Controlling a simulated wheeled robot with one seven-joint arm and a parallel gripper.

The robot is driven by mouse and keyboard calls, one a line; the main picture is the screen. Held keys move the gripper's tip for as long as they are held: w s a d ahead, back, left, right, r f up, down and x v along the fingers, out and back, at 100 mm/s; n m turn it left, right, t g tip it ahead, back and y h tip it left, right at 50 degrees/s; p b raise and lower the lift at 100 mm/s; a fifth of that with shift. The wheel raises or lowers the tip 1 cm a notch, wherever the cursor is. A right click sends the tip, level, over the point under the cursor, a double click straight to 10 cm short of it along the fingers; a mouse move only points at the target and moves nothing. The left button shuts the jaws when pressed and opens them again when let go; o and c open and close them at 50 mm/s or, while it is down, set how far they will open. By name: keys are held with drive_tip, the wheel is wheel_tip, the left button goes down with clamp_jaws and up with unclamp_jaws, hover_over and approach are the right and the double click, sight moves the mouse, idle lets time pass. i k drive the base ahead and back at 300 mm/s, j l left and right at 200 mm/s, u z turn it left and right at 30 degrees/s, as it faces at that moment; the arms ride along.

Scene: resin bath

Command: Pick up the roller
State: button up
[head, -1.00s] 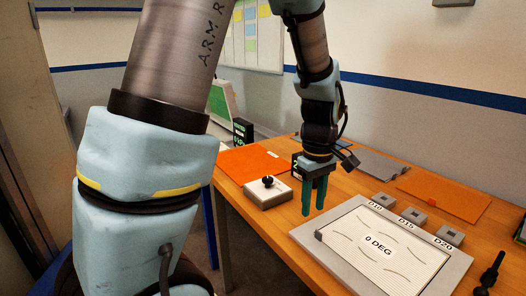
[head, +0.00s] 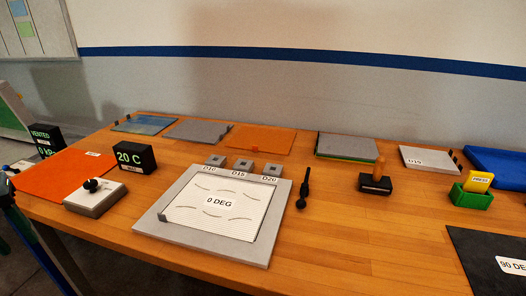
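A small tool with a black block body and an upright wooden handle (head: 379,166) stands on the table right of centre. A slim black tool with a rounded end (head: 303,188) lies just right of the 0 DEG plate. I cannot tell for sure which of these is the roller; both are unobstructed. Dark and teal parts (head: 12,222) at the far left edge look like my gripper, cut off by the frame. They are far from both tools, and whether the fingers are open or shut does not show.
The grey-framed 0 DEG plate (head: 258,252) fills the table's front middle, with several small grey blocks behind it. A white box with a black knob (head: 94,197) and a 20 C display (head: 134,157) stand left. A green holder (head: 471,196) stands right. Bare wood (head: 345,235) lies front right of centre.

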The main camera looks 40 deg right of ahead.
sight(376, 182)
drive_tip(key=z, duration=1.3)
